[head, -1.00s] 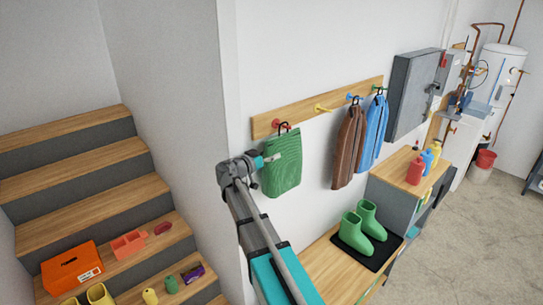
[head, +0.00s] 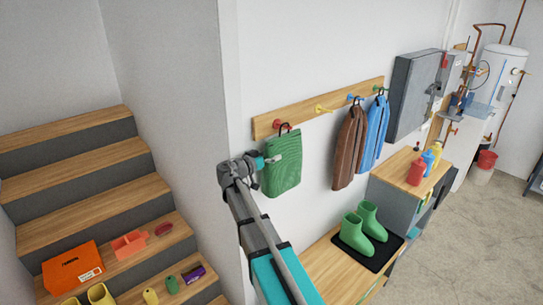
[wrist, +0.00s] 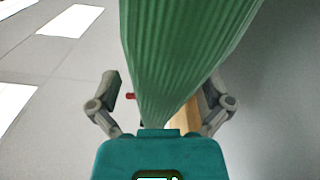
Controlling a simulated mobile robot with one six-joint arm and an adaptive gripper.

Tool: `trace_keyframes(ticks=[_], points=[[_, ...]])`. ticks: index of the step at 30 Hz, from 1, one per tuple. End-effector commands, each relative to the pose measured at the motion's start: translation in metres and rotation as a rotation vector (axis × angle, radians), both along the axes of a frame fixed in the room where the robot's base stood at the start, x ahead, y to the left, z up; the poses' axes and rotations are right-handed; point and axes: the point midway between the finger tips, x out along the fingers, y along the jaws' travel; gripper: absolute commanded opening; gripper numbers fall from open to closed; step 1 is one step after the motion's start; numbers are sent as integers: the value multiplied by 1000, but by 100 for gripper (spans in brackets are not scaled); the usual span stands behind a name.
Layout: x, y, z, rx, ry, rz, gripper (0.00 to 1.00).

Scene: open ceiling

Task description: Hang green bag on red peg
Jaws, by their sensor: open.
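The green bag (head: 283,170) hangs upright against the wall below the red peg (head: 277,124) at the left end of the wooden rail. Its dark handle loop (head: 285,127) shows at the peg and appears to be over it. My gripper (head: 267,160) is at the bag's upper left side. In the wrist view, the fingers of my gripper (wrist: 161,88) are spread apart on either side of the green bag (wrist: 180,50), which hides much of the space between them. A bit of the red peg (wrist: 130,96) shows beside the bag there.
The wooden rail (head: 340,98) also has a yellow peg (head: 322,109), free, and pegs with a brown bag (head: 349,148) and a blue bag (head: 375,133). Green boots (head: 362,232) stand on a bench below. Stairs with several items are at left.

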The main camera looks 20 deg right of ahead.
Motion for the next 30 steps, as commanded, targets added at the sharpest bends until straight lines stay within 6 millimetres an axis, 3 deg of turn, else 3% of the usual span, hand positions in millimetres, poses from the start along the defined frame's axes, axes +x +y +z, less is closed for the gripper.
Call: trace_keyframes(ticks=[8,14,30], points=[[-1,3,0,1,0,0,100],[-7,18,0,0,0,2,100],[-32,89,0,0,0,1,100]])
